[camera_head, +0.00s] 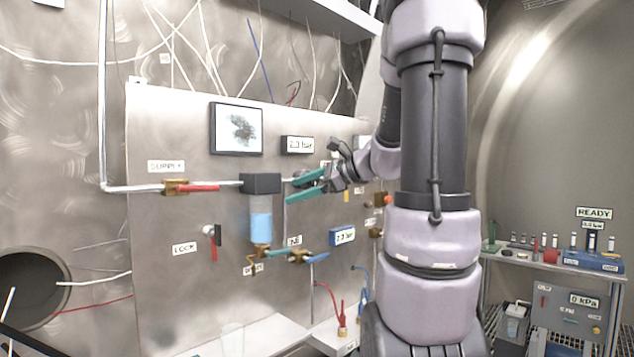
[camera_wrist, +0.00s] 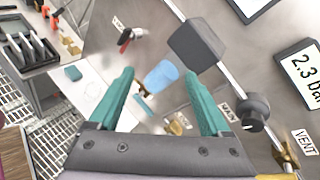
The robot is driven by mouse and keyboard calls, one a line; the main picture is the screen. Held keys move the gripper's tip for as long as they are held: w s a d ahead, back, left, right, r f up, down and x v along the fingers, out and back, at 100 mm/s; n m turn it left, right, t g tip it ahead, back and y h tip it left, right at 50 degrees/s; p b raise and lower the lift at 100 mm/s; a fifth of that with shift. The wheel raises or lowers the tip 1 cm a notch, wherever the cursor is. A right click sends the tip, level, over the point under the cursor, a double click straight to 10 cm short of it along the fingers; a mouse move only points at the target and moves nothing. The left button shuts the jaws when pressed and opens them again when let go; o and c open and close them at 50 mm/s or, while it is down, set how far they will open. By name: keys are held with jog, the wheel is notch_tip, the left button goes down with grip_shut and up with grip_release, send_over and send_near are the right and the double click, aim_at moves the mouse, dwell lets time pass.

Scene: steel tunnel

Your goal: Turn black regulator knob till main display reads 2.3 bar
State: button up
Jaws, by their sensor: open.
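The black regulator knob (camera_wrist: 253,110) sits on the pipe right of the dark filter block (camera_wrist: 195,45) in the wrist view. In the head view the knob is mostly hidden around my teal fingers. The main display (camera_wrist: 302,75) reads 2.3 bar in the wrist view; it also shows in the head view (camera_head: 297,145). My gripper (camera_head: 293,191) is open in front of the panel, right of the filter block. In the wrist view my gripper (camera_wrist: 158,73) has nothing between its fingers, and the knob lies outside them, to the right.
A steel panel (camera_head: 165,255) carries a red-handled supply valve (camera_head: 190,187), a lock valve (camera_head: 213,240), a blue-bowled filter (camera_head: 261,222) and a second display (camera_head: 342,236). A bench with instruments (camera_head: 550,258) stands right.

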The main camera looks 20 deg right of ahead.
aim_at(315, 180)
jog(key=w+d+m+t+h, duration=0.25)
jog(key=w+d+m, duration=0.2)
jog(key=d, duration=0.35)
jog(key=w+d+m+t+h, duration=0.1)
jog(key=w+d+m+t, duration=0.3)
jog(key=d, duration=0.5)
jog(key=shift+m, duration=0.45)
jog(key=x, duration=0.9)
jog(key=shift+w+a+r, duration=0.1)
jog(key=shift+a+r, duration=0.3)
jog(key=shift+a, duration=0.05)
jog(key=c, duration=1.3)
